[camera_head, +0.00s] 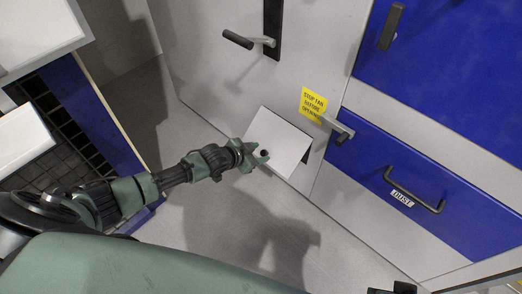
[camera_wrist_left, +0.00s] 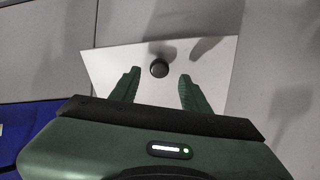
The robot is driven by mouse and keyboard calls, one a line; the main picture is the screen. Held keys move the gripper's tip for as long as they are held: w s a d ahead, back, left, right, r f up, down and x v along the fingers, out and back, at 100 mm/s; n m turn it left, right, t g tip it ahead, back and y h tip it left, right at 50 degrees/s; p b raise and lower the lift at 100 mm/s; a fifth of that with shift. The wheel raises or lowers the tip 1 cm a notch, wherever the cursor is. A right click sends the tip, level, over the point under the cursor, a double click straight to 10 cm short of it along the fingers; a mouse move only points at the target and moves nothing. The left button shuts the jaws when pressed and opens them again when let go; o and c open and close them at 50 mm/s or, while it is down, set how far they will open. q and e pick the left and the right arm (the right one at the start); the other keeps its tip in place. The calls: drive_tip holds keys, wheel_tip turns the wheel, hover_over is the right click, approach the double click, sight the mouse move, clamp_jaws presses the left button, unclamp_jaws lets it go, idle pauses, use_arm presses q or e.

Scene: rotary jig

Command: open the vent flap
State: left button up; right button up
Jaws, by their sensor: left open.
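The vent flap (camera_head: 284,142) is a pale, square plate low on the grey cabinet front, tilted out from the panel. A small dark round knob (camera_head: 264,152) sits near its lower left edge. In the left wrist view the flap (camera_wrist_left: 215,75) spans the upper middle, with the knob (camera_wrist_left: 159,68) beyond the fingertips. My left gripper (camera_head: 259,156) is open, its fingertips at the knob in the head view. In the left wrist view the open fingers (camera_wrist_left: 158,78) point toward the knob, one on each side of its line, with nothing gripped. My right gripper is not recognisable.
A yellow sign (camera_head: 313,104) and a grey latch handle (camera_head: 338,127) are right of the flap. A blue drawer (camera_head: 420,180) labelled DUST has a dark bar handle (camera_head: 415,196). A lever (camera_head: 250,41) sticks out above. The floor (camera_head: 215,240) below is clear.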

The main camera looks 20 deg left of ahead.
use_arm(q)
drive_tip(key=p+v, duration=0.1)
drive_tip(key=v, duration=0.5)
drive_tip(key=shift+p, duration=0.4)
use_arm(e)
drive_tip(key=x, duration=0.5)
drive_tip(key=shift+a+f, duration=0.1)
drive_tip(key=shift+f, duration=0.05)
